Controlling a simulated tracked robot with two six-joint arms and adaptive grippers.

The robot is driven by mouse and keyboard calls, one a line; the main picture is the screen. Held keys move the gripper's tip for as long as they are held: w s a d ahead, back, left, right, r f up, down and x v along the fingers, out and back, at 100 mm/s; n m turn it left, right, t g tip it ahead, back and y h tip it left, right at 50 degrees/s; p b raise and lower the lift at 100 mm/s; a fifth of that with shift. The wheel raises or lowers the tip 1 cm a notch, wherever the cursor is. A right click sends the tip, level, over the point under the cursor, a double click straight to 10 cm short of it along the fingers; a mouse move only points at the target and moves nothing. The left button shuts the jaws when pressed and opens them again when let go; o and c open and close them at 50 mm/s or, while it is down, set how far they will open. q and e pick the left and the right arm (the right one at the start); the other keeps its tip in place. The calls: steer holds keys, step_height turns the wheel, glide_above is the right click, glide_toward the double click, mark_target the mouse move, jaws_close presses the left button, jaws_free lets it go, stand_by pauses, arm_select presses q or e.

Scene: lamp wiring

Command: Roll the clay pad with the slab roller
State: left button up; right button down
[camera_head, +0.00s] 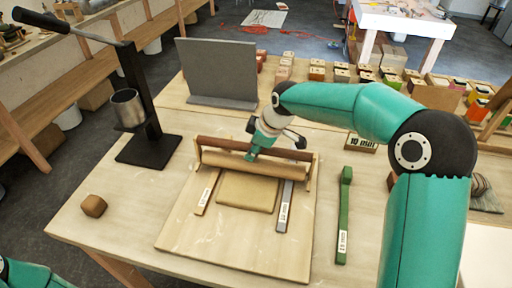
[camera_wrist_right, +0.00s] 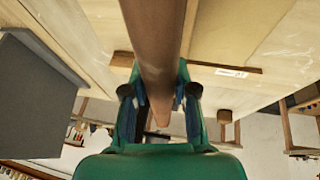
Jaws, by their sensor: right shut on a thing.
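The tan clay pad (camera_head: 247,192) lies flat on a wooden board (camera_head: 210,240) between two thin labelled strips, a wooden one (camera_head: 204,192) at left and a grey one (camera_head: 285,207) at right. The slab roller lies across behind the pad, with a pale cylinder (camera_head: 225,162) in front and a dark brown bar (camera_head: 222,145) above and behind it. My right gripper (camera_head: 256,150) is shut on the dark bar near its middle. In the right wrist view the bar (camera_wrist_right: 155,35) runs between the fingers (camera_wrist_right: 160,110). My left gripper is out of view; only part of its arm shows at bottom left.
A black stand with a lever and metal cup (camera_head: 127,108) stands at left. A grey upright panel (camera_head: 217,70) is behind the board. A green strip (camera_head: 344,220) lies at right, a small brown block (camera_head: 94,206) at left. Several labelled blocks line the back right.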

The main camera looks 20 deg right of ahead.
steer(key=shift+s+a+f+b, duration=0.25)
steer(key=shift+s+a+b, duration=0.3)
steer(key=shift+s+b, duration=0.25)
steer(key=shift+s+a+r+b, duration=0.1)
steer(key=shift+s+a+b, duration=0.4)
steer(key=shift+s, duration=0.45)
steer(key=shift+s+a+b, duration=0.45)
steer(key=shift+s+a, duration=0.05)
steer(key=shift+s, duration=0.15)
steer(key=shift+s+a+b, duration=0.4)
steer(key=shift+s+a, duration=0.15)
steer(key=shift+s, duration=0.25)
steer(key=shift+s+a+f+b, duration=0.2)
steer(key=shift+s+a+b, duration=0.3)
steer(key=shift+s, duration=0.2)
steer(key=shift+s+a+b, duration=0.3)
steer(key=shift+s+a, duration=0.1)
steer(key=shift+s, duration=0.35)
